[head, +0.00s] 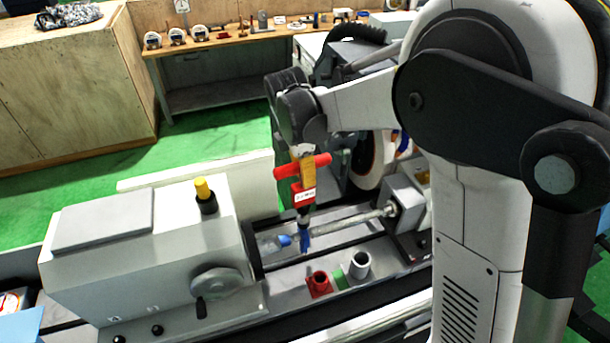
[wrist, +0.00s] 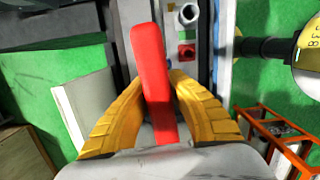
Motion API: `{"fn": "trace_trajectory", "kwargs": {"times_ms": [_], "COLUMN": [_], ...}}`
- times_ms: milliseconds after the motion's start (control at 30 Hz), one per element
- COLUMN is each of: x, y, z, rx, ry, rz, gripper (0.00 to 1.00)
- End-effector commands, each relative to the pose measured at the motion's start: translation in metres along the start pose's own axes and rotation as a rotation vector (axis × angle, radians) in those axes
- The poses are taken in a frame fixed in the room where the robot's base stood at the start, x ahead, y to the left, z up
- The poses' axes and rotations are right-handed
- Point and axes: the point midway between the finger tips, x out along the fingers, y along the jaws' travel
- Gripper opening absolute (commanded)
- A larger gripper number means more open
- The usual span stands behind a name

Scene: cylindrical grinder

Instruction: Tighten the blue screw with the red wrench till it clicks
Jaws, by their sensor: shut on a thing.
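The red wrench (head: 304,196) has a T-shaped handle and a white label, and hangs upright with its shaft down over the machine. My gripper (head: 304,165) is shut on its handle, the yellow fingers on either side of it. In the wrist view, the red handle (wrist: 157,60) lies between the fingers of my gripper (wrist: 154,84). The blue screw (head: 304,242) appears right below the wrench shaft, near the left end of the grey workpiece bar. The wrench tip seems to meet it, but I cannot tell whether it is seated. The wrist view hides the screw.
A red socket holder (head: 319,284) and a grey cup (head: 359,265) stand on the bed in front of the bar. The headstock (head: 150,240) with a yellow-topped knob is left. The grinding wheel (head: 368,160) is behind right. A workbench (head: 250,38) stands at the back.

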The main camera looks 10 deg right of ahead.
Motion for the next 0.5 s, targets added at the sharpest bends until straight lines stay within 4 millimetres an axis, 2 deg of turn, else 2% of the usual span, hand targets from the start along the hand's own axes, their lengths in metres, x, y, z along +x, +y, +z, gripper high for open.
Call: {"fn": "trace_trajectory", "kwargs": {"times_ms": [500], "x": [0.017], "y": [0.0], "z": [-0.003], "rx": [0.0], "ry": [0.0], "rz": [0.001], "gripper": [0.0]}}
